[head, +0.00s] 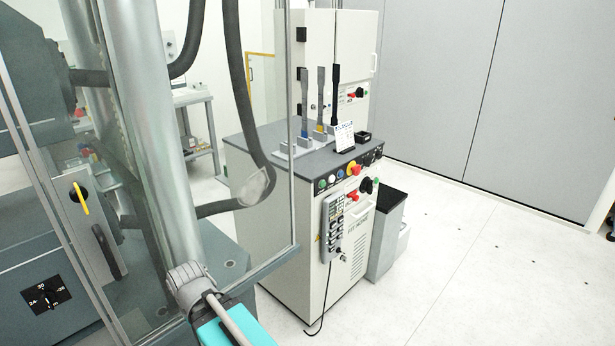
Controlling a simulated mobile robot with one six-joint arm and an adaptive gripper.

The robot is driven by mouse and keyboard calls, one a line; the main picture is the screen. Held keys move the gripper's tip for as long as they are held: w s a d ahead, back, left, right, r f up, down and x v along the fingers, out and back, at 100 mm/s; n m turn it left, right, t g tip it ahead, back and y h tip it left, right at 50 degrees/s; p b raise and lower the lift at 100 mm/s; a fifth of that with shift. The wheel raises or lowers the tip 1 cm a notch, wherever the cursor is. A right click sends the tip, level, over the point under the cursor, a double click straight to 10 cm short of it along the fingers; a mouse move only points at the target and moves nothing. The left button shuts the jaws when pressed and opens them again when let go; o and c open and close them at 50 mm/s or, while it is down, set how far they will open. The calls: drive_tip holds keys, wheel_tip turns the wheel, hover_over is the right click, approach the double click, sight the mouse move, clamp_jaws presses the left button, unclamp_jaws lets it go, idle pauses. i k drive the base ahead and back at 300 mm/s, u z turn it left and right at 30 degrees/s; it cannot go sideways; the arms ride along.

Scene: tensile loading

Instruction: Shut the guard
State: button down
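The guard (291,130) is a clear panel with a thin grey metal edge at the left of the head view. It stands out in front of the testing machine's silver column (150,130), and the machine shows through it. Its lower edge runs down to the left, towards my arm. My gripper (190,283) appears to be the grey end of my arm at the bottom, close to the guard's lower edge. Its fingers cannot be made out, and I cannot tell whether it touches the guard.
A control cabinet (300,250) with buttons and a hung handset (333,225) stands right of the guard. The floor (480,280) at right is clear.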

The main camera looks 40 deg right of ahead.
sight(90, 234)
drive_tip(key=k, duration=1.65)
drive_tip(key=z, duration=0.45)
drive_tip(key=i, duration=1.7)
